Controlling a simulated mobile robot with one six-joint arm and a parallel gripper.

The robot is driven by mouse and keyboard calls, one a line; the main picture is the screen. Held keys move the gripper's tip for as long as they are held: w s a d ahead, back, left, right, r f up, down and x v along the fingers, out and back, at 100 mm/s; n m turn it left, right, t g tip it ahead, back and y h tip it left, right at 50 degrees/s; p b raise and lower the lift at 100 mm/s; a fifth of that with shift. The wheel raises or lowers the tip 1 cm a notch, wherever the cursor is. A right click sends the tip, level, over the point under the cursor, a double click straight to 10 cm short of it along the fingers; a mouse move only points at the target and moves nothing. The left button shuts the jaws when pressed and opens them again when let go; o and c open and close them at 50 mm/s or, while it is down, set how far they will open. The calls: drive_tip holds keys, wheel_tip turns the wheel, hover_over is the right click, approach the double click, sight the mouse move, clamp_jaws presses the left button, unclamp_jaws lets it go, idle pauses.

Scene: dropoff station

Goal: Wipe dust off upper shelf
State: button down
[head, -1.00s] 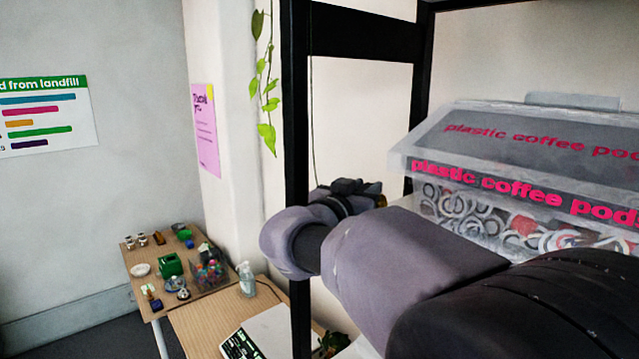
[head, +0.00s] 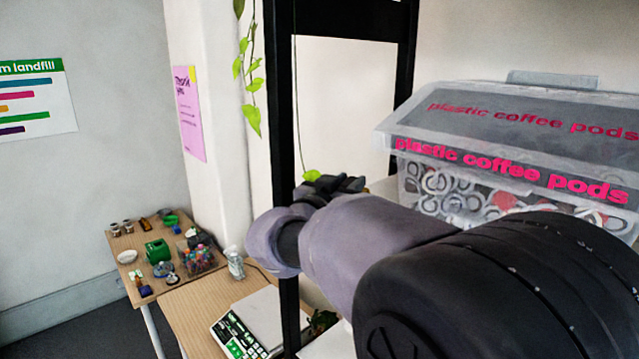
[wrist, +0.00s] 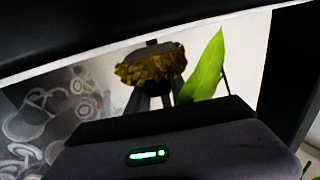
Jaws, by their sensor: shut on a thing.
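In the wrist view my gripper (wrist: 152,98) is shut on a fuzzy yellow-brown wiping thing (wrist: 150,66), probably a duster. Only its ragged upper part shows clearly. In the head view my gripper (head: 338,186) is dark and small, beyond the arm and beside a black upright of the shelf unit (head: 284,120); the duster is not clear there. A dark band with a pale edge (wrist: 120,20) crosses the top of the wrist view; I cannot tell whether it is the upper shelf. No dust can be made out.
A clear box of plastic coffee pods (head: 500,150) stands right of the arm. A hanging vine (head: 250,80) trails by the upright; a green leaf (wrist: 205,68) appears very near the duster. Lower left, a cluttered table (head: 130,240) and a scale (head: 250,325) stand below.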

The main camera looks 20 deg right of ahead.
drive_tip(key=shift+f+b, duration=1)
drive_tip(key=shift+b, duration=0.55)
